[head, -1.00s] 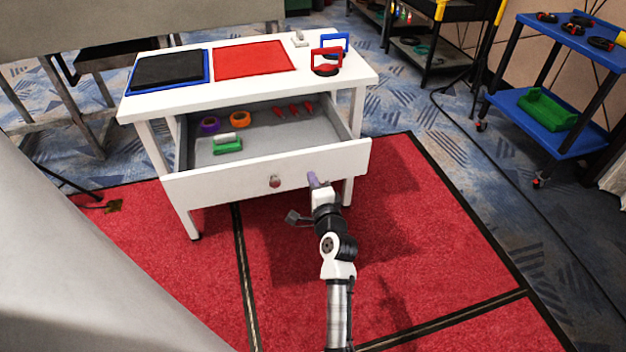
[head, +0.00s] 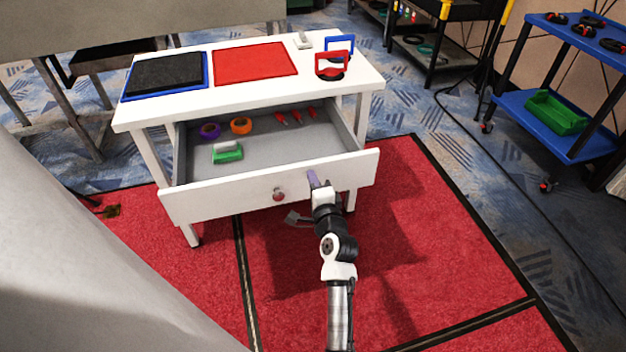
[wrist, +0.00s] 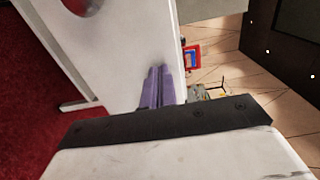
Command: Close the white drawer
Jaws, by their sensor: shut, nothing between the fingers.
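The white drawer (head: 235,202) hangs well open from the white table (head: 305,88). Its front has a round reddish knob (head: 278,194), which also shows at the top of the wrist view (wrist: 82,5). My gripper (head: 313,178) is shut and empty, to the right of the knob. In the wrist view its purple fingers (wrist: 158,88) lie together against or very close to the white drawer front (wrist: 125,45); I cannot tell if they touch.
Inside the drawer are a purple tape roll (head: 210,130), an orange one (head: 241,125), a green-and-white block (head: 227,152) and several red items. A blue cart (head: 545,105) stands at the right. Red carpet (head: 430,240) around my arm is clear.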

